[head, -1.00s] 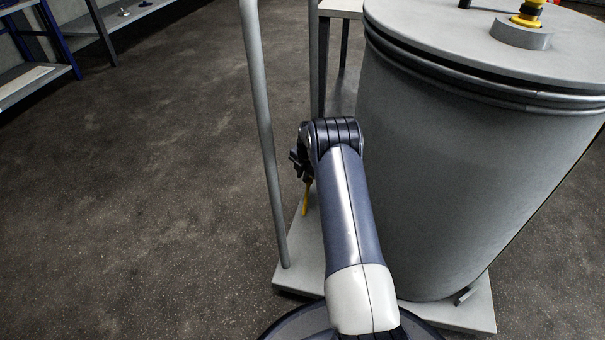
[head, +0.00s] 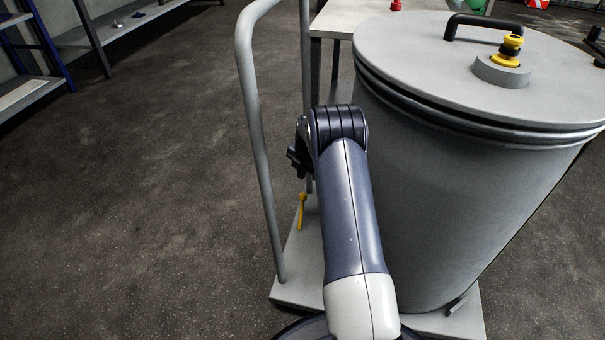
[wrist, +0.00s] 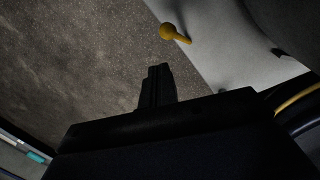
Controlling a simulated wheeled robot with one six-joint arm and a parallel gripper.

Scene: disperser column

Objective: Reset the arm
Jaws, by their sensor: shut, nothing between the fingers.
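My arm (head: 350,215) reaches forward from the bottom of the head view, beside the grey drum. Its wrist end is bent over to the left. In the head view the gripper is mostly hidden behind my arm. In the wrist view my gripper (wrist: 158,72) is shut with its dark fingers together and nothing between them. A yellow knobbed piece (wrist: 170,33) is beyond the fingertips and apart from them. A yellow piece (head: 301,211) also shows below my wrist in the head view, over the pale cart base.
The large lidded drum (head: 450,200) stands on a pale wheeled base (head: 300,285) close on the right. A grey handle tube (head: 255,130) rises to the left of my arm. A table (head: 335,18) is behind. Open floor (head: 130,200) lies left, with shelving (head: 30,60) far left.

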